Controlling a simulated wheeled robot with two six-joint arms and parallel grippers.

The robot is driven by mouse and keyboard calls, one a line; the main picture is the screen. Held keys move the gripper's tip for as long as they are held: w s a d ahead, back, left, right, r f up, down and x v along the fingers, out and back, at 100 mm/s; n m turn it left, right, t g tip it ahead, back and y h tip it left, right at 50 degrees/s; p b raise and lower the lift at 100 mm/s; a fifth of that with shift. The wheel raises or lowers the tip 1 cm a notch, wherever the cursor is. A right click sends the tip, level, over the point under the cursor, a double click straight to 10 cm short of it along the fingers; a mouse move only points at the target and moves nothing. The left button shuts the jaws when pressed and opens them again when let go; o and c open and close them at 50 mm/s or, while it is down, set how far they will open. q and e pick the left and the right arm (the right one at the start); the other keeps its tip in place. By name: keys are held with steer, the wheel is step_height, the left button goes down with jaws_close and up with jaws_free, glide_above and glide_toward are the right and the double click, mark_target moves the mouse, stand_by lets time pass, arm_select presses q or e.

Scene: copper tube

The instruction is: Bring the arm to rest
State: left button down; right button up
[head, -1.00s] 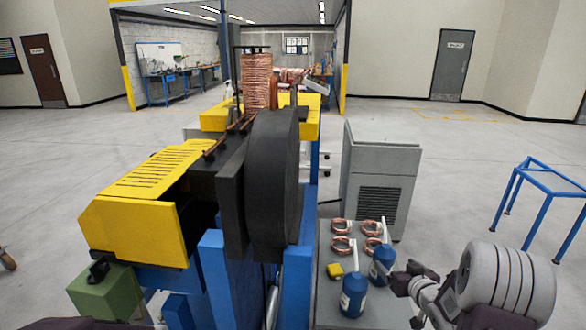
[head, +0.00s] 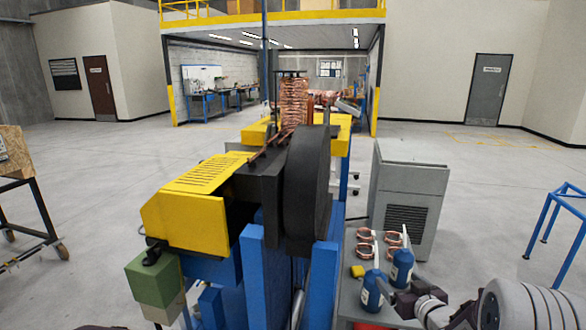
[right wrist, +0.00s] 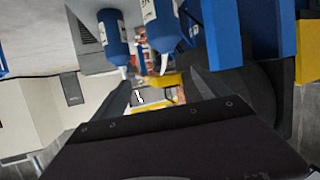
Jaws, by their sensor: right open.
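My right gripper (head: 392,290) is low at the right in the head view, close to two blue bottles; whether it touches them I cannot tell. In the right wrist view its jaws (right wrist: 162,85) are spread and nothing is seen held. One blue bottle (head: 371,294) stands nearer, the other blue bottle (head: 402,268) just behind it. Both appear upside down at the top of the wrist view.
A grey bench (head: 347,293) carries the bottles, several copper coils (head: 366,234) and a yellow block (head: 358,271). A machine with a black wheel (head: 307,190) and yellow guard (head: 190,215) stands left. A grey cabinet (head: 410,190) and blue frame (head: 560,215) stand right.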

steer(key=s+a+r, duration=0.2)
steer(key=a+r, duration=0.1)
steer(key=a, duration=0.4)
steer(key=s+a+f+g, duration=0.1)
steer(key=s+f+g, duration=0.3)
steer(key=s, duration=0.4)
steer(key=s+a+f+m+g, duration=0.1)
steer(key=s+f+g, duration=0.3)
steer(key=s, duration=0.5)
steer(key=s+a+f+g+h+p, duration=0.1)
steer(key=s+f+g, duration=0.3)
steer(key=s, duration=0.4)
steer(key=shift+s+a+f+m+g, duration=0.25)
steer(key=shift+s+a+m+g, duration=0.1)
steer(key=shift+a+g, duration=0.2)
